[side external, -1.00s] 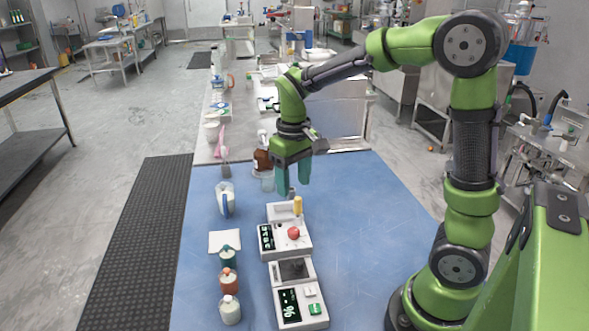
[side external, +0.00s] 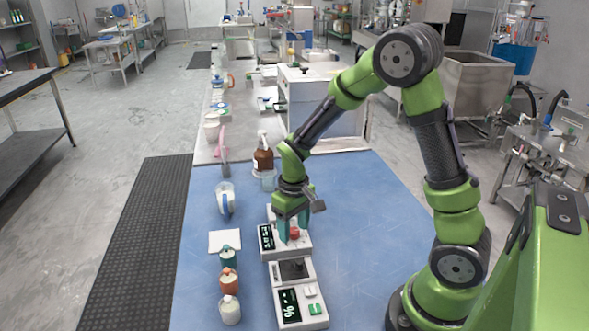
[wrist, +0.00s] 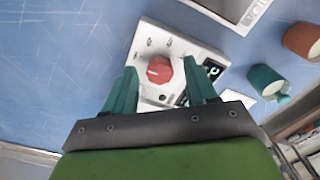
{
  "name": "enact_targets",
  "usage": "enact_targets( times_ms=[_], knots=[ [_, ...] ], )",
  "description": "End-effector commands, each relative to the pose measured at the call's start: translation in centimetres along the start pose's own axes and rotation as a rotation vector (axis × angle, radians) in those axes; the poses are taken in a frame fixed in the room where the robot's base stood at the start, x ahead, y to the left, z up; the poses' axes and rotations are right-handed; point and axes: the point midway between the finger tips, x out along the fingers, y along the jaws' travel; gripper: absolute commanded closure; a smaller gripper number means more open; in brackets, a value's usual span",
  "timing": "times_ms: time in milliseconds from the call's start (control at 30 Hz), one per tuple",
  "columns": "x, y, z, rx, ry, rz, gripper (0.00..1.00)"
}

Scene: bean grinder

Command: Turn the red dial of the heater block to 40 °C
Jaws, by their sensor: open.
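The heater block (side external: 265,251) is a white box with a dark display, on the blue mat. It also shows in the wrist view (wrist: 184,47). Its red dial (side external: 295,233) is partly hidden by my gripper in the side view. In the wrist view the red dial (wrist: 159,70) shows whole, with a pale pointer mark. My gripper (side external: 294,238) is open, pointing down over the block. In the wrist view its two green fingers (wrist: 159,78) stand apart, one on each side of the dial. I cannot tell whether they touch it. The display reading is too small to make out.
A second white device (side external: 318,321) with a green button stands in front of the block. A beaker (side external: 226,197) and a brown bottle (side external: 263,158) stand farther back. The mat's right side is clear.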

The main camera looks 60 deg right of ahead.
Motion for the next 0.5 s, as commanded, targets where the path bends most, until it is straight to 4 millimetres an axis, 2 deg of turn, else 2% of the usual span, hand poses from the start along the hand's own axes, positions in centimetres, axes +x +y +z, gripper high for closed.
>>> enact_targets(
  times_ms=[67,433,500],
  knots=[
    [-0.02,0.01,0.01,0.000,0.000,0.000,0.43],
    [-0.05,0.01,0.00,0.000,0.000,0.000,0.99],
    [-0.06,0.01,0.00,0.001,0.000,0.000,0.99]
  ],
)
